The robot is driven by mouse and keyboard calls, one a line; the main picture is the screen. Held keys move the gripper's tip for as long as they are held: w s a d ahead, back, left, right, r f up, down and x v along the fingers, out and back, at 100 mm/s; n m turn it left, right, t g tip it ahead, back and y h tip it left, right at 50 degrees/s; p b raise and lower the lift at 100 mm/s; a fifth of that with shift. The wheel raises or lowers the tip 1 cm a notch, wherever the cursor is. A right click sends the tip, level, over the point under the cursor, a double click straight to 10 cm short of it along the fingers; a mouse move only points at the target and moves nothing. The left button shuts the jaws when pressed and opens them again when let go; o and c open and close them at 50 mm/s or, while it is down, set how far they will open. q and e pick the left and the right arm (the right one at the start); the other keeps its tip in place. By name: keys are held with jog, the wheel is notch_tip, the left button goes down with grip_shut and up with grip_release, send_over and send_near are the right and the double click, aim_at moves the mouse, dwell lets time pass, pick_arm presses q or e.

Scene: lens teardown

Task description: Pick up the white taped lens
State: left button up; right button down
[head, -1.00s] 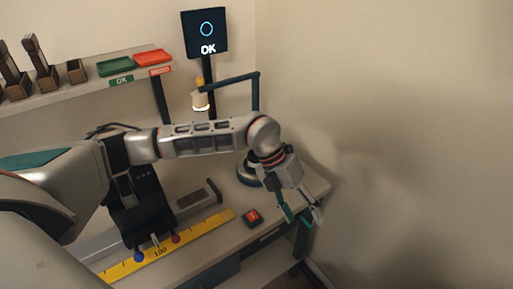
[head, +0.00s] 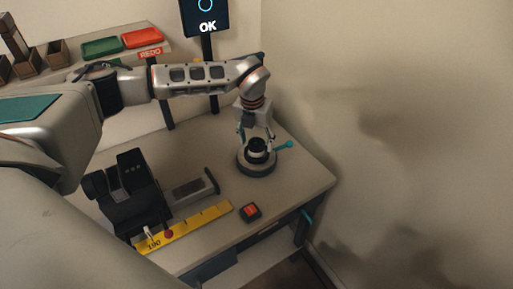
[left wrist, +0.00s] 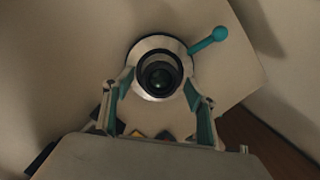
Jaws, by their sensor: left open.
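The lens (head: 257,146) is a short dark cylinder with a pale band, standing on a round dark stand (head: 258,168) with a teal lever (head: 284,146) on its right. In the left wrist view the lens (left wrist: 160,76) shows its glass face and black rim, with a white ring around it. My left gripper (head: 256,134) is open just above and behind the lens. In the wrist view its teal-padded fingers show on both sides of the lens's lower part; I cannot tell whether they touch it. My right gripper is not in view.
A yellow ruler strip (head: 190,226) and a red button box (head: 250,211) lie near the front edge. A black device (head: 130,185) stands at left. Green (head: 102,47) and red (head: 142,38) trays sit on the shelf. The table's right corner is clear.

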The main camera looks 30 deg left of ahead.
aim_at(257, 142)
pick_arm(q)
jog(key=shift+w+f, duration=0.15)
jog(key=shift+f, duration=0.8)
jog(key=c, duration=1.4)
jog(key=shift+c, duration=0.2)
notch_tip(257, 142, up, 20)
jog(key=shift+b, duration=0.35)
